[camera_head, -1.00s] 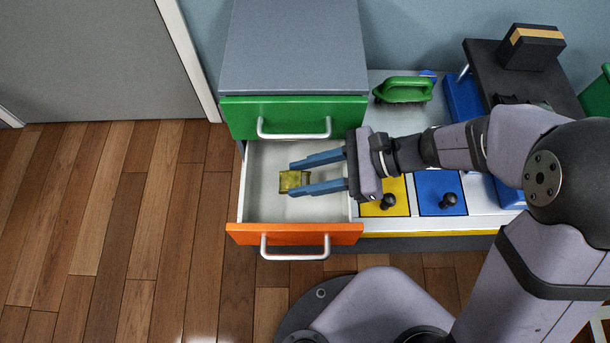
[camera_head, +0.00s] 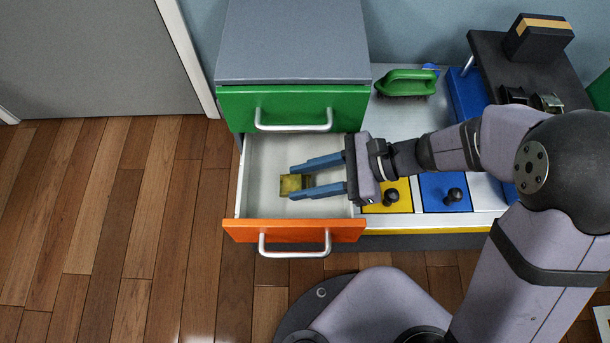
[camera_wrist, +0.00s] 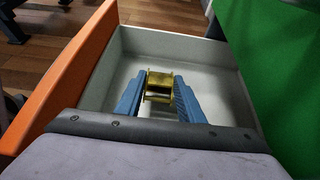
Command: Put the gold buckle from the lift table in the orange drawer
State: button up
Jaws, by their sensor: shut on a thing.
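The gold buckle (camera_head: 291,184) is between the blue fingertips of my gripper (camera_head: 296,181), over the inside of the orange drawer (camera_head: 294,231). The drawer is pulled open and its inside is pale grey. In the wrist view the buckle (camera_wrist: 159,86) sits at the ends of the two fingers (camera_wrist: 158,89), which are shut on it. The drawer floor lies under the buckle; I cannot tell whether the buckle touches it. The orange front (camera_wrist: 62,75) is on the left in the wrist view.
A shut green drawer (camera_head: 292,108) sits just above and behind the open one. On the right are a green-handled brush (camera_head: 407,82), yellow and blue panels with black knobs (camera_head: 454,195), and a dark raised table (camera_head: 530,70) with a black box (camera_head: 538,38).

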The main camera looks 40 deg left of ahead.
jog(key=shift+f, duration=0.2)
jog(key=o, duration=1.1)
jog(key=shift+r, duration=0.1)
jog(key=shift+r, duration=0.55)
jog(key=p+v, duration=0.7)
jog(key=v, duration=0.5)
jog(key=shift+f, duration=0.1)
